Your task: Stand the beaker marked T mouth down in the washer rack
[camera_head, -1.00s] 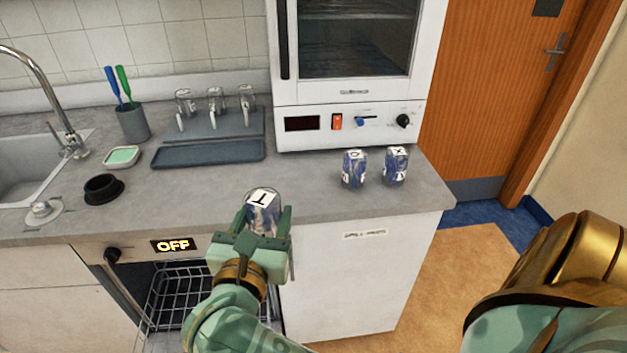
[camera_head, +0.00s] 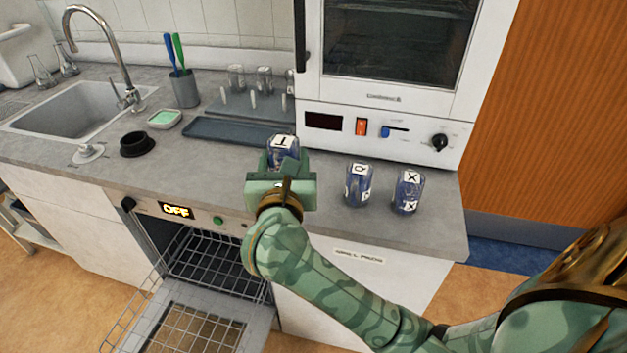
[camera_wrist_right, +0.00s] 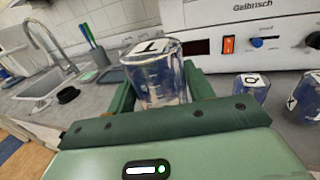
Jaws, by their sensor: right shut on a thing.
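The beaker marked T (camera_head: 282,146) is clear glass with bluish contents or tint and a white T label on its upward end. My right gripper (camera_head: 284,168) is shut on it at the counter's front edge, above the washer side. The right wrist view shows the beaker (camera_wrist_right: 155,75) between the two green fingers (camera_wrist_right: 160,95), label up. I cannot tell if it touches the counter. The washer rack (camera_head: 205,258) is a wire rack in the open washer below, pulled out over the lowered door (camera_head: 190,325). My left gripper is not in view.
A grey tray (camera_head: 240,133), a black ring (camera_head: 137,145), a green sponge dish (camera_head: 164,119) and a brush cup (camera_head: 184,90) lie further left. An oven (camera_head: 385,120) stands behind.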

